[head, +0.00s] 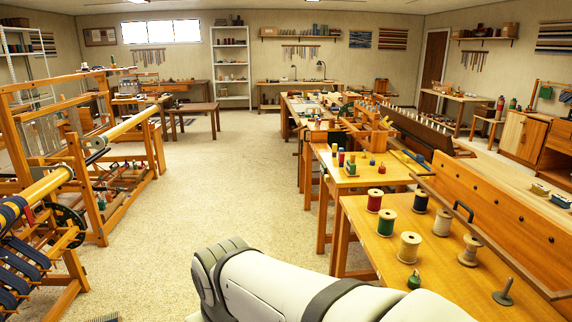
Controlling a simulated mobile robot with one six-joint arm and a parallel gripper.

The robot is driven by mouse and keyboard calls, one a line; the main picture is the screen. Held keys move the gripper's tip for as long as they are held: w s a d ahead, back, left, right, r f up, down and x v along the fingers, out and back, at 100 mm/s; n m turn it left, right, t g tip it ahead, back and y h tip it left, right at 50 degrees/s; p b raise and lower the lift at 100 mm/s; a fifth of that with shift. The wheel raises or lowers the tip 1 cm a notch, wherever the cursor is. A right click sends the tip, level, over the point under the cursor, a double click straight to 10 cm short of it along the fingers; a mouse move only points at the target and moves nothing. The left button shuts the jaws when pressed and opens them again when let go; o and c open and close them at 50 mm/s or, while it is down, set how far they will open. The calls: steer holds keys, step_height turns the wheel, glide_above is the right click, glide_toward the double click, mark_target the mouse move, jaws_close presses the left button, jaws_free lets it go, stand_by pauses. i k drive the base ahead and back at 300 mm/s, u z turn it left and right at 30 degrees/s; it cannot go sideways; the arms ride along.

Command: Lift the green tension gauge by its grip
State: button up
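A small green object with a narrow dark top (414,280) stands near the front of the wooden table at the lower right. It may be the green tension gauge, but it is too small to be sure. My white arm crosses the bottom of the head view, just in front of it, and may hide part of the table edge there. My gripper is not in view, so I cannot tell its state or what it holds.
Near the small green object stand a pale thread spool (409,247), a green spool (386,223) and a grey stemmed piece (503,292). A long wooden board (500,215) runs along the table's right. A floor loom (90,150) stands left. The carpet (220,190) between is clear.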

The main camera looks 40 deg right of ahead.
mark_target(350, 170)
steer(key=z, duration=1.4)
steer(key=i, duration=0.65)
steer(key=u, duration=0.4)
steer(key=i, duration=2.6)
steer(key=z, duration=0.2)
